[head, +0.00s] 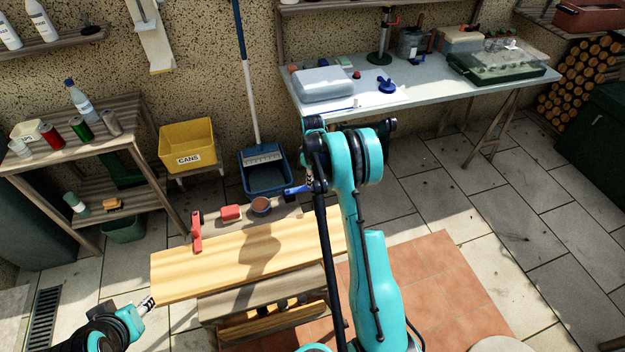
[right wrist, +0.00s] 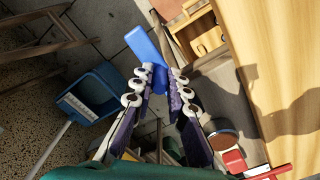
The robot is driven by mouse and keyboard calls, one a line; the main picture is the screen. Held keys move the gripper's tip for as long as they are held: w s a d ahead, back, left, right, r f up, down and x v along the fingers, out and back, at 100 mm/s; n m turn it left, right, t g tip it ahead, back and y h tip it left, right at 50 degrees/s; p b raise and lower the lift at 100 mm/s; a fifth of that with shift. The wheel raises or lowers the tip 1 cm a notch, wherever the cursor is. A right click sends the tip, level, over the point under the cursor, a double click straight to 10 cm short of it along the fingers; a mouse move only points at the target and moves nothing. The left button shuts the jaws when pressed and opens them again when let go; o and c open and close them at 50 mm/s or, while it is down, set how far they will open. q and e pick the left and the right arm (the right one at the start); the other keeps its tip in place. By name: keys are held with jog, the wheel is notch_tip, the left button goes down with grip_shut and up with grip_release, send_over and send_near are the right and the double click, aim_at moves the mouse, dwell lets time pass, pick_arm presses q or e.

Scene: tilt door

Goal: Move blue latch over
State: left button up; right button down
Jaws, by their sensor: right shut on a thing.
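The blue latch (head: 296,189) shows in the head view just left of my right wrist, near the right end of the wooden panel (head: 215,262). In the right wrist view the blue latch (right wrist: 147,44) sticks out past my right gripper (right wrist: 158,82), whose fingers are shut on its lower part. My right arm hides most of this gripper and the latch's mount in the head view. A red latch (head: 196,232) stands at the panel's left back edge. My left gripper (head: 148,302) is low at the left, apart from the panel; its finger opening is unclear.
A red block (head: 231,213) and a brown bowl (head: 261,206) sit on a ledge behind the panel. A blue dustpan (head: 268,178) and a yellow bin (head: 188,145) stand beyond. A workbench (head: 430,90) stands at the back right. Tiled floor at right is open.

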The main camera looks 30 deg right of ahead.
jog(key=s+a+m+b, duration=0.1)
jog(key=s+a+m, duration=0.1)
jog(key=m, duration=0.2)
jog(key=s+a+m+b, duration=0.1)
jog(key=s+a+m, duration=0.1)
jog(key=m, duration=0.3)
jog(key=s+a+m+b, duration=0.1)
jog(key=s+a+m, duration=0.1)
jog(key=a+m, duration=0.2)
jog(key=shift+s+m, duration=0.3)
jog(key=shift+s, duration=0.05)
jog(key=shift+w+a+m+b, duration=0.15)
jog(key=shift+a+m+b, duration=0.35)
jog(key=shift+a+m, duration=1.45)
jog(key=shift+d+m, duration=0.25)
jog(key=shift+d, duration=0.05)
jog(key=c, duration=1.5)
grip_release()
notch_tip(320, 180, up, 12)
jog(key=shift+r, duration=0.1)
